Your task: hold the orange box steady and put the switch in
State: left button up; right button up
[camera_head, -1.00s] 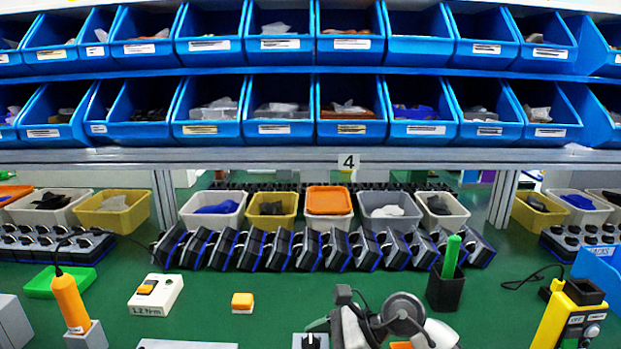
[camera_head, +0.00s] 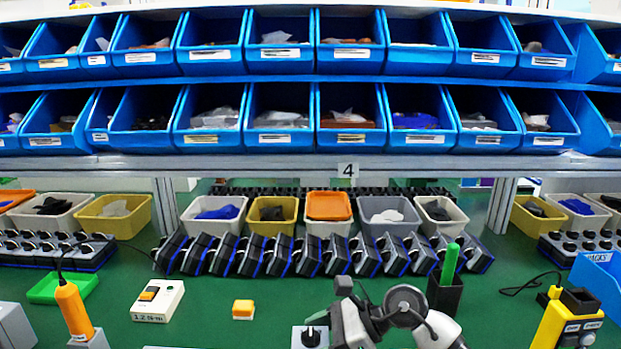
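A small orange-yellow box (camera_head: 243,309) sits alone on the green bench left of centre. A rotary switch with a black knob on a pale square face (camera_head: 310,337) shows at the bottom edge, its lower part cut off. My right gripper (camera_head: 338,310) comes in from the bottom right, close beside the switch on its right. Its fingertips are not clear, so I cannot tell whether it is open or touches the switch. My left gripper is not in view.
A white unit with an orange button (camera_head: 157,299) and an orange-handled tool (camera_head: 74,310) stand to the left. A black holder with a green marker (camera_head: 447,283) is behind my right arm. Dark slanted units (camera_head: 308,255) line the back. Green bench is clear around the orange box.

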aim_at(308, 332)
jog(key=shift+r+p, duration=0.85)
jog(key=shift+r, duration=0.95)
jog(key=shift+c, duration=0.3)
jog(key=shift+s+d+r, duration=0.1)
jog(key=shift+s+d, duration=0.05)
jog(key=s+d+r+m+t+h+p, duration=0.1)
jog(key=s+d+m+t+p, duration=0.2)
jog(key=s+d, duration=0.2)
jog(key=s+d+r+m+t+h+p, duration=0.1)
jog(key=s+d+m+t+p, duration=0.3)
jog(key=d, duration=0.8)
jog(key=shift+s+d, duration=0.2)
jog(key=shift+s, duration=0.15)
